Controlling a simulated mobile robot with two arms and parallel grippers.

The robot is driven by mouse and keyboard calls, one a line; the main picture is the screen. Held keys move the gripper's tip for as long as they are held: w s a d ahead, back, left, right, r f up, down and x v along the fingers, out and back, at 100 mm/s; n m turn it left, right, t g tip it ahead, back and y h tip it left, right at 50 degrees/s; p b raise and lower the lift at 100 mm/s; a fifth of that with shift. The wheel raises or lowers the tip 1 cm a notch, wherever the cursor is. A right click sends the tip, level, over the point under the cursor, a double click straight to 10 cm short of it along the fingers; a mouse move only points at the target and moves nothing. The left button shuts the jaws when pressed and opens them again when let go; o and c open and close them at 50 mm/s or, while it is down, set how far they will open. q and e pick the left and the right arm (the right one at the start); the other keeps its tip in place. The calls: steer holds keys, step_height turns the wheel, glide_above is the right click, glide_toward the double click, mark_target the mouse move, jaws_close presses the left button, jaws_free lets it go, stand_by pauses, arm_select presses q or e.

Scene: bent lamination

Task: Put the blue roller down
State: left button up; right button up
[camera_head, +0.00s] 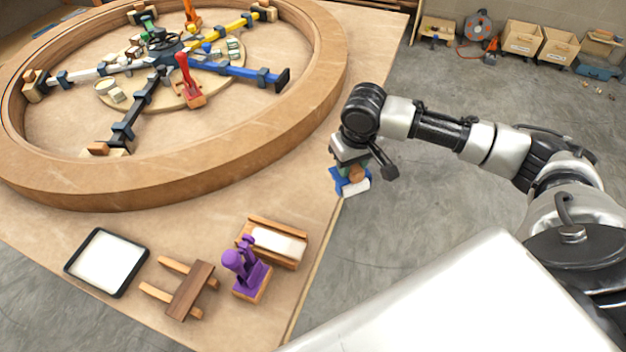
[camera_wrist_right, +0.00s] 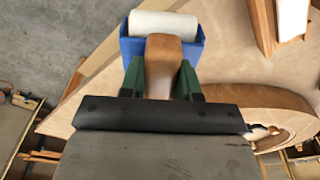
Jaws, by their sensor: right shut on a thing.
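The blue roller (camera_head: 352,184) has a blue frame, a white roll and a wooden handle. My right gripper (camera_head: 355,168) is shut on its handle and holds it at the right edge of the table. In the right wrist view the roller (camera_wrist_right: 163,24) points away from me, with its wooden handle between the green fingers of the gripper (camera_wrist_right: 160,80). I cannot tell whether the roller touches the table. My left gripper is not in view.
A large wooden ring (camera_head: 190,178) with coloured clamp arms fills the back of the table (camera_head: 215,208). At the front are a white tray (camera_head: 107,262), a wooden rack (camera_head: 184,290), a purple tool (camera_head: 245,268) and a wooden cradle (camera_head: 272,243) with a pale insert. Bare tabletop lies between ring and cradle.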

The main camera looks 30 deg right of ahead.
steer(key=w+a+f, duration=0.1)
steer(key=w+f, duration=0.2)
steer(key=w+a+f+p, duration=0.1)
steer(key=w+f, duration=0.2)
steer(key=w+a+f, duration=0.2)
steer(key=w+f, duration=0.1)
steer(key=f, duration=0.1)
steer(key=shift+w+a+p, duration=0.1)
steer(key=shift+w+p, duration=0.1)
steer(key=shift+p, duration=0.1)
